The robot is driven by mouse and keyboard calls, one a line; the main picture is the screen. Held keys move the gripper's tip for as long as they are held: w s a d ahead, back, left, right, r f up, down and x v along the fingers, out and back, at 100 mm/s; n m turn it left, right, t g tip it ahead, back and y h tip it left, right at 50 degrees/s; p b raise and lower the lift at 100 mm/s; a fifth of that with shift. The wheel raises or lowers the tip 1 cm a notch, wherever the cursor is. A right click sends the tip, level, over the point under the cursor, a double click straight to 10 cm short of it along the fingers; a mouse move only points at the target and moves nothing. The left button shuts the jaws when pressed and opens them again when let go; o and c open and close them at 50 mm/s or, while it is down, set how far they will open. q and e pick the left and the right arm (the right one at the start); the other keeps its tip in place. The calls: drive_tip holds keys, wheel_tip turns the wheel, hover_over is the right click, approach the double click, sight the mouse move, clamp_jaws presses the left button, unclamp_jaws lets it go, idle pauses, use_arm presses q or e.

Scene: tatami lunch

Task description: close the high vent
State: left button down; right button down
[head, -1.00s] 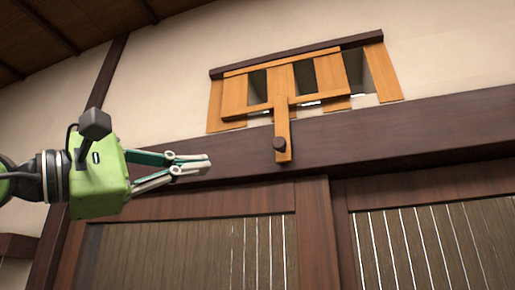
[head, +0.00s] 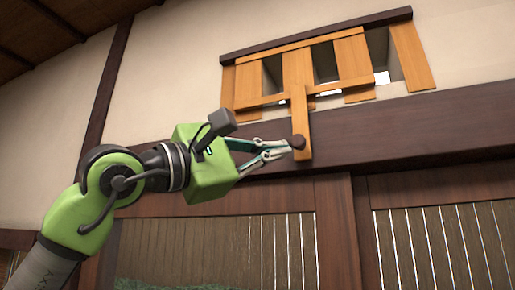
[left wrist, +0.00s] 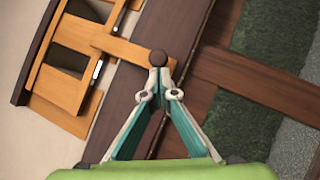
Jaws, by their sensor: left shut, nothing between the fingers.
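The high vent (head: 298,74) is a wooden slatted panel in the upper wall, with dark gaps showing between its slats. A wooden handle bar (head: 300,115) hangs down from it and ends in a dark round knob (head: 297,142). My left gripper (head: 285,149) is shut and empty, its fingertips at the left side of the knob. In the left wrist view the knob (left wrist: 158,57) is just beyond the closed fingertips (left wrist: 160,77); I cannot tell whether they touch. My right gripper is not in view.
A dark wooden beam (head: 420,125) runs across the wall behind the knob. Slatted sliding doors (head: 440,240) stand below it. The pale wall left of the vent is clear.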

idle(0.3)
use_arm(q)
drive_tip(key=s+d+b, duration=0.2)
drive_tip(key=d, duration=0.5)
drive_tip(key=w+a+b+v, duration=0.1)
drive_tip(key=b+v, duration=0.5)
drive_tip(key=v, duration=0.7)
drive_tip(key=shift+w+a+f+b, duration=0.3)
drive_tip(key=shift+w+a+f, duration=0.1)
drive_tip(key=shift+w+a, duration=0.2)
